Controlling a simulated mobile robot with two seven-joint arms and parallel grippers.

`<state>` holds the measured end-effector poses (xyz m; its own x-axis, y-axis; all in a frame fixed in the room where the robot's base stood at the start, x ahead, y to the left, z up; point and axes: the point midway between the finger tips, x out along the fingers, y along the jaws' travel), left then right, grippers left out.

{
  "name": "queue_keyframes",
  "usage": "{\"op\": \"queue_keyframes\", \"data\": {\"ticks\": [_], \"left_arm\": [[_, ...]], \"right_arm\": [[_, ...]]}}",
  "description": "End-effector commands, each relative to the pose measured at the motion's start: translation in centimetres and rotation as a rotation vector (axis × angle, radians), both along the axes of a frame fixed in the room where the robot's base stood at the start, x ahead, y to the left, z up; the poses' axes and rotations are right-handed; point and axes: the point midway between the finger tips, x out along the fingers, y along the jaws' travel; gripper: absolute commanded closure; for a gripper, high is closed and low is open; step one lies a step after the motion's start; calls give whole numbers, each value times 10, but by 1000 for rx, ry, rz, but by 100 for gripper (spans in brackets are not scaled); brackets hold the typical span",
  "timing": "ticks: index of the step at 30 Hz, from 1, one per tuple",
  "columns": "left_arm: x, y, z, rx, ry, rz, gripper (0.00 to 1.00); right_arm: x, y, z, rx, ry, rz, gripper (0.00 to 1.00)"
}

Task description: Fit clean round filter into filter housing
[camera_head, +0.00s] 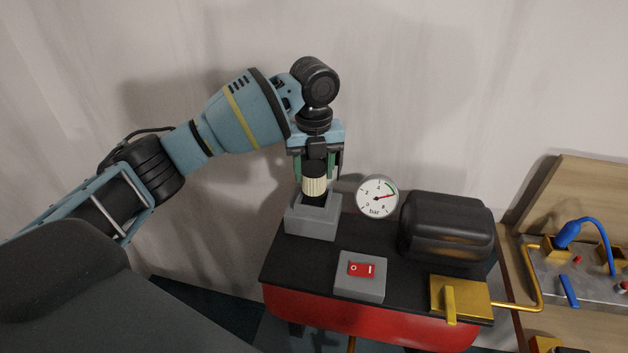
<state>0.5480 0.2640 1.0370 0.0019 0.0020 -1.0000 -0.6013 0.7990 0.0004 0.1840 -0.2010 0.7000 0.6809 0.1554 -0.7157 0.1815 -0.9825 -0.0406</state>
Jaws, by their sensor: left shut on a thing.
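My left gripper (315,165) points straight down over the grey filter housing (311,222) at the left back of the machine. It is shut on the round filter (314,186), which has a cream pleated side and a black top. The filter is upright at the dark opening in the top of the housing. Its lower end meets the dark opening in this view; I cannot tell how deep it sits. My right gripper is not in view.
The black machine top (316,262) also bears a pressure gauge (377,198), a red rocker switch (361,270) on a grey box, a black motor cover (447,228) and a brass block with a yellow lever (450,305). A wooden bench with blue-handled fittings stands at right.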

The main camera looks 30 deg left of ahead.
Motion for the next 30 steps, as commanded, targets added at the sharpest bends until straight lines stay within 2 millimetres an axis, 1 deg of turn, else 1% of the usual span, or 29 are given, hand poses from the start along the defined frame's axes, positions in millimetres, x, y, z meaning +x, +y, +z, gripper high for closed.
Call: {"op": "queue_keyframes", "data": {"ticks": [3, 7, 20, 21, 25, 30], "left_arm": [[1, 1, -16, 1, 3, 1, 74], [1, 1, -32, 1, 1, 1, 74], [1, 1, -40, 0, 0, 1, 74], [1, 1, -39, 0, 0, 1, 47], [1, 1, -39, 0, 0, 1, 30], [1, 1, -39, 0, 0, 1, 29]], "right_arm": [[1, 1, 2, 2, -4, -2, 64], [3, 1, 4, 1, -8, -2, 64], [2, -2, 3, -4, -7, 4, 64], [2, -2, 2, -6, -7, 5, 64], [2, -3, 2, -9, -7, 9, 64], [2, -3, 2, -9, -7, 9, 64]]}}
